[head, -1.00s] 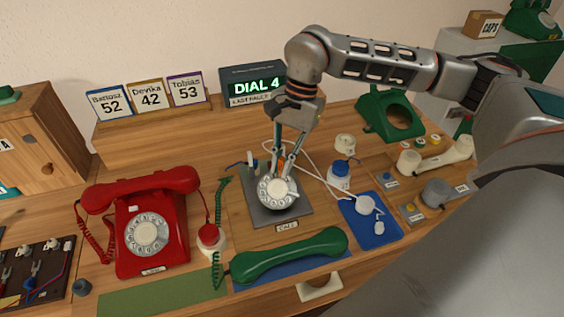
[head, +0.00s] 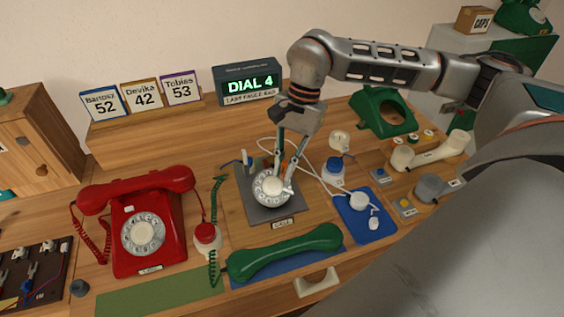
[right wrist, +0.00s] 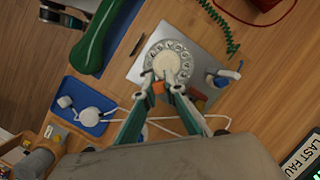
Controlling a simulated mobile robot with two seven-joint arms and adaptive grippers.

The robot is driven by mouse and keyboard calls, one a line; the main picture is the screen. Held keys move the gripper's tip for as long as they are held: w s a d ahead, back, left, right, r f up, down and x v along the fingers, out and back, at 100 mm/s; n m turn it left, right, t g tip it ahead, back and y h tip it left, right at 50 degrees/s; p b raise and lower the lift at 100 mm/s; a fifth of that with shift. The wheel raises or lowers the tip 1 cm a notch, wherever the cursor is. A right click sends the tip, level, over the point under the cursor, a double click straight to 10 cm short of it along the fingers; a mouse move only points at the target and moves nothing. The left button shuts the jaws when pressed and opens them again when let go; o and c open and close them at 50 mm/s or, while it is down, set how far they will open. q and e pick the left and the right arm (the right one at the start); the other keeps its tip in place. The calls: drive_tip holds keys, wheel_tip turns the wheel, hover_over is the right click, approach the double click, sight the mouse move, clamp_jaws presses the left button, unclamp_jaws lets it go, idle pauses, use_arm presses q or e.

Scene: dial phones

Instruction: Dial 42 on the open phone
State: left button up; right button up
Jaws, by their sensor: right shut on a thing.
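The open phone is a dark grey plate (head: 262,212) with a white rotary dial (head: 271,188) and a small label at its front edge. My right gripper (head: 283,180) comes down from above, its fingertips at the dial. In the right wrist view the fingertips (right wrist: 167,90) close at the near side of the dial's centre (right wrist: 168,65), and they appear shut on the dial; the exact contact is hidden. A display (head: 250,87) behind reads DIAL 4. Three name cards stand at the back left: 52, Devika 42 (head: 143,96) and 53. My left gripper is out of view.
A red phone (head: 146,225) stands left of the plate. A green handset (head: 284,252) lies in front, and a green phone body (head: 385,112) stands behind right. A white cable, a blue-labelled jar (head: 334,170) and a blue tray (head: 352,228) crowd the right side.

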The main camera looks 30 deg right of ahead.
drive_tip(key=shift+s, duration=0.2)
drive_tip(key=shift+s+f, duration=0.25)
drive_tip(key=shift+s, duration=0.25)
idle(0.4)
drive_tip(key=shift+s+a+f, duration=0.2)
drive_tip(key=shift+s+f, duration=0.05)
drive_tip(key=shift+s, duration=0.2)
drive_tip(key=shift+s+a+r+p, duration=0.1)
drive_tip(key=shift+s+r+p, duration=0.25)
drive_tip(key=shift+r+p, duration=0.45)
drive_tip(key=shift+r, duration=0.1)
